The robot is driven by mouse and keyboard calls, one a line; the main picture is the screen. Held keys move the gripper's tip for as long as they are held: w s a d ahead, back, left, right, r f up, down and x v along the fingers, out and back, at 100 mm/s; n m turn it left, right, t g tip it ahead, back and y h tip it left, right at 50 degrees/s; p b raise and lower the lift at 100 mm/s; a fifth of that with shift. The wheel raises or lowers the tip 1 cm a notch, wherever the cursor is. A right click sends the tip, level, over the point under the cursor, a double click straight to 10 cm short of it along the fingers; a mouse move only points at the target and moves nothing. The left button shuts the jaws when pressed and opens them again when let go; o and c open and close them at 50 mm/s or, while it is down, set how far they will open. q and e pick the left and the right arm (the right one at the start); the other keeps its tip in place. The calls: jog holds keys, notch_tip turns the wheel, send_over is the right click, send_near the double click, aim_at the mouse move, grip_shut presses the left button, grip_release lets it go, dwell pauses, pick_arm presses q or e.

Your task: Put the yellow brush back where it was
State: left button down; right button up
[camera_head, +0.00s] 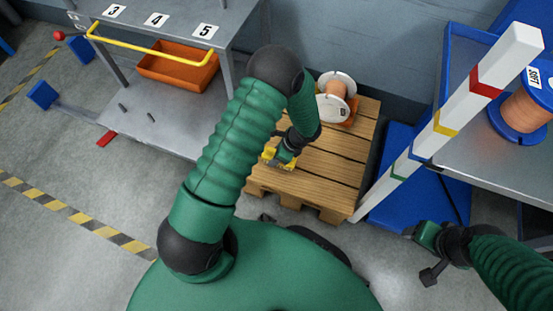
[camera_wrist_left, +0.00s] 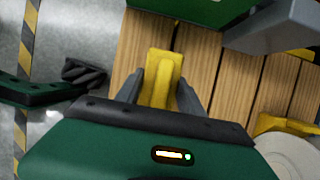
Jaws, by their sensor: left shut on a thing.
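The yellow brush (camera_wrist_left: 163,78) is between the two dark fingers of my left gripper (camera_wrist_left: 160,92) in the left wrist view, with pallet boards behind it. My left gripper (camera_head: 284,158) is shut on the brush, low over the near-left part of the wooden pallet (camera_head: 335,165). In the head view, parts of the yellow brush (camera_head: 288,166) show around the gripper; the rest is hidden. I cannot tell whether the brush touches the boards. My right gripper (camera_head: 424,240) is at the lower right, away from the pallet; its finger opening is unclear.
A cable spool (camera_head: 337,92) stands at the pallet's back. A striped white post (camera_head: 445,122) rises right of the pallet, beside a grey table (camera_head: 495,160) with another spool (camera_head: 525,112). At the left are a workbench (camera_head: 160,135) and an orange bin (camera_head: 178,68).

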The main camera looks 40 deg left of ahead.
pick_arm(q)
jog(key=f+b, duration=0.3)
jog(key=f, duration=0.1)
jog(key=shift+w+a+b, duration=0.3)
jog(key=shift+w+b, duration=0.05)
jog(key=shift+b, duration=0.05)
jog(key=shift+r+p, duration=0.3)
jog(key=c, duration=0.7)
grip_release()
jog(key=shift+f, duration=0.1)
jog(key=p+v, duration=0.6)
jog(key=v, duration=0.6)
jog(key=shift+d+p, duration=0.1)
jog(key=shift+p, duration=0.3)
jog(key=s+d+r+n+t+h, duration=0.2)
jog(key=s+r+n, duration=0.3)
jog(key=r+n, duration=0.35)
jog(key=s+d+r+n+t+h, duration=0.2)
jog(key=s+r+n, duration=0.3)
jog(key=r+n, duration=0.3)
jog(key=shift+m, duration=0.55)
notch_tip(320, 180, up, 41)
jog(key=p, duration=4)
jog(key=shift+d+r, duration=0.1)
